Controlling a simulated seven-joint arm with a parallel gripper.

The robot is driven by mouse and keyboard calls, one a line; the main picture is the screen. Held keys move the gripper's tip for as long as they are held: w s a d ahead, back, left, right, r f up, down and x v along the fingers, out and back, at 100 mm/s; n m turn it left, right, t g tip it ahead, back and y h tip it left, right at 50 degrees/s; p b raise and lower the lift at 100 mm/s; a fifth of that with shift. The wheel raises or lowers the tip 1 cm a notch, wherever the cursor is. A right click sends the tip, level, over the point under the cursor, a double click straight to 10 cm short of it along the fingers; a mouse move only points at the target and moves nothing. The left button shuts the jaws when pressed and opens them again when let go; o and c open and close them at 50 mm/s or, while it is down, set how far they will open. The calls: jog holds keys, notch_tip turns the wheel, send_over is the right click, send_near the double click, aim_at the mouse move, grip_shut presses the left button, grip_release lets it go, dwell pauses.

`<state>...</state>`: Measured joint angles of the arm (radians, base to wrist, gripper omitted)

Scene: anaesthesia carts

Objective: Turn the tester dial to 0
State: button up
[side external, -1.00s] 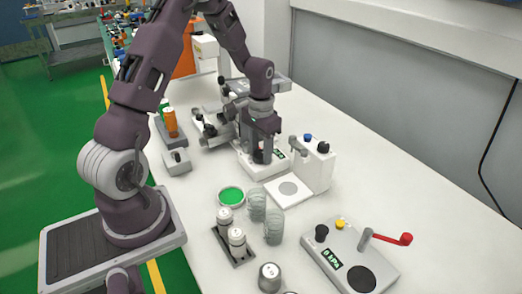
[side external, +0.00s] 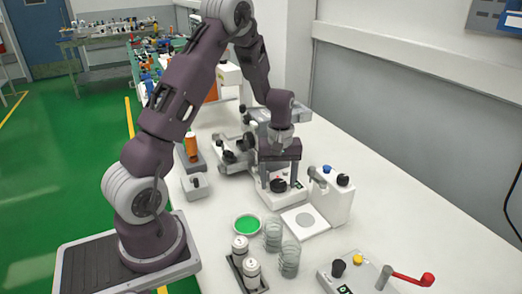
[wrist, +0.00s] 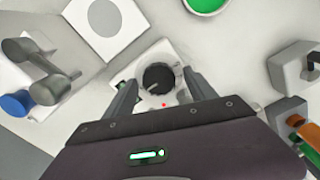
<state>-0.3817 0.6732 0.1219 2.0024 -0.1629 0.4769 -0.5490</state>
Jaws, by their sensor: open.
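The tester (side external: 271,200) is a small white box on the bench, with a black round dial (side external: 278,185) on top. In the wrist view the dial (wrist: 158,78) has a light pointer mark, but I cannot read any numbers around it. A small dark display with green characters (side external: 298,184) shows on the tester, too small to read. My gripper (side external: 280,181) points down over the tester, its fingers apart. In the wrist view my gripper (wrist: 159,77) has one finger on each side of the dial, with visible gaps and nothing held.
A white device with a square plate (side external: 305,221) and blue and black knobs stands right beside the tester. A green-filled dish (side external: 247,225), clear cups (side external: 289,258) and capped canisters (side external: 252,273) stand in front. A grey-black device (side external: 230,155) is close behind.

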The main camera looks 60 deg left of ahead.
aim_at(279, 182)
jog(key=n, duration=0.5)
jog(key=shift+n, duration=0.3)
jog(key=n, duration=0.2)
jog(key=shift+n, duration=0.4)
jog(key=shift+w+r+n, duration=0.1)
jog(key=shift+r+n, duration=0.25)
jog(key=shift+n, duration=0.55)
notch_tip(279, 182, up, 7)
jog(key=shift+f, duration=0.1)
jog(key=s+d+r+m+t, duration=0.4)
jog(key=s+d+r+m, duration=1)
jog(key=d+r+m, duration=0.1)
jog(key=shift+d+r+m+h, duration=0.3)
jog(key=shift+r+m, duration=0.15)
jog(key=shift+m, duration=0.85)
